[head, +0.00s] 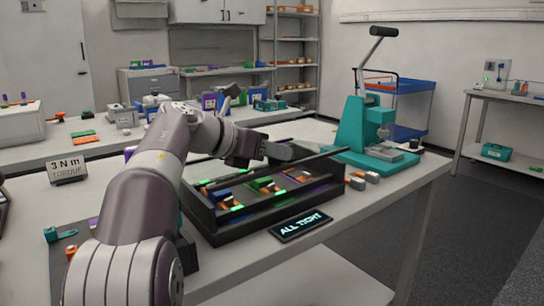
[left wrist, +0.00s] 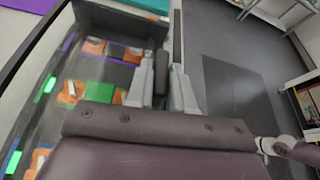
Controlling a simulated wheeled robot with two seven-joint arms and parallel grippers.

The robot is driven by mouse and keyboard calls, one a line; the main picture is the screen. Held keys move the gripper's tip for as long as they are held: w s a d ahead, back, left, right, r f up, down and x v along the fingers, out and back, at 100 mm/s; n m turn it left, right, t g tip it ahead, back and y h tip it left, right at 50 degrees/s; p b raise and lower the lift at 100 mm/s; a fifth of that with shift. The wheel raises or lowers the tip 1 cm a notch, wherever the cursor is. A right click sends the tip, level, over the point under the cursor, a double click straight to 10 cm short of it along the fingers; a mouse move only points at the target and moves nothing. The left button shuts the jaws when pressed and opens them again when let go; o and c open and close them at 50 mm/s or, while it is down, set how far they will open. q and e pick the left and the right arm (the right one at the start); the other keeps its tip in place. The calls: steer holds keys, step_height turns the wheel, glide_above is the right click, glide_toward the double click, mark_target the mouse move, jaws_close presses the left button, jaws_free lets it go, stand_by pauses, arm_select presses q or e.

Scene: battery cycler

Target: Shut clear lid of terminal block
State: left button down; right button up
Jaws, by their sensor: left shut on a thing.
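The terminal block (head: 232,228) is a dark open-fronted box on the table in the head view, with green, orange, blue and purple parts inside. Its clear lid (head: 318,160) has a dark frame and stands tilted above the box; its exact angle is hard to tell. My left gripper (head: 282,151) reaches across the box from the left and is shut on the lid's edge. In the left wrist view the fingers (left wrist: 163,82) close on a dark strip of the lid (left wrist: 178,35), and the block's coloured parts (left wrist: 98,92) lie to the left. My right gripper is not in view.
A small sign reading "ALL TIGHT" (head: 300,226) lies in front of the block. A teal press (head: 357,135) and small grey parts (head: 365,178) stand to the right. A torque sign (head: 67,170) is at the left. The aisle floor (head: 470,235) is clear.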

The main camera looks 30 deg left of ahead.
arm_select(q)
steer(key=shift+f, duration=0.15)
stand_by(0.3)
steer(key=c, duration=1.1)
jaws_free()
steer(key=shift+s, duration=0.1)
step_height(320, 180, up, 5)
steer(key=p, duration=0.3)
glide_above(220, 179)
steer(key=shift+f, duration=0.1)
